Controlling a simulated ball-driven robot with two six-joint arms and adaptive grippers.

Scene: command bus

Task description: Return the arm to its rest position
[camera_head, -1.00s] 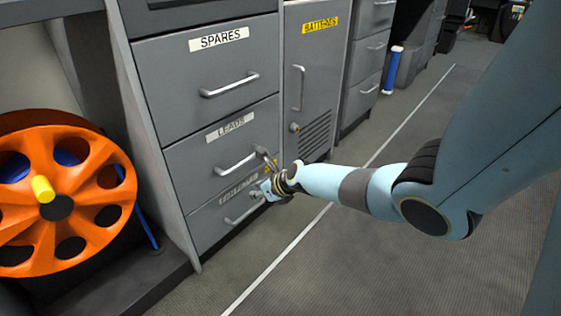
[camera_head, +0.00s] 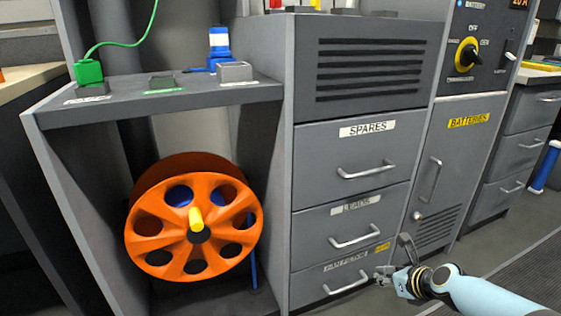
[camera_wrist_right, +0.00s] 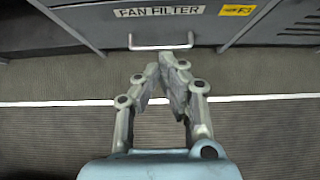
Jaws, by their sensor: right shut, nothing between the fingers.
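My right gripper (camera_head: 394,260) is at the lower right of the head view, in front of the bottom drawer's right end. In the right wrist view its fingertips (camera_wrist_right: 160,66) come together with nothing between them. The bottom drawer, labelled FAN FILTER (camera_wrist_right: 158,12), is closed. Its handle (camera_wrist_right: 161,47) lies just past the fingertips, and the fingers are not around it. The same handle shows in the head view (camera_head: 346,284). My right forearm comes in from the lower right corner. My left gripper is not in view.
Above are the closed LEADS drawer (camera_head: 351,223) and SPARES drawer (camera_head: 351,162). The BATTERIES door (camera_head: 452,170) stands closed to their right. An orange reel (camera_head: 175,254) sits in the open bay at left. Open floor (camera_wrist_right: 60,140) lies below the gripper.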

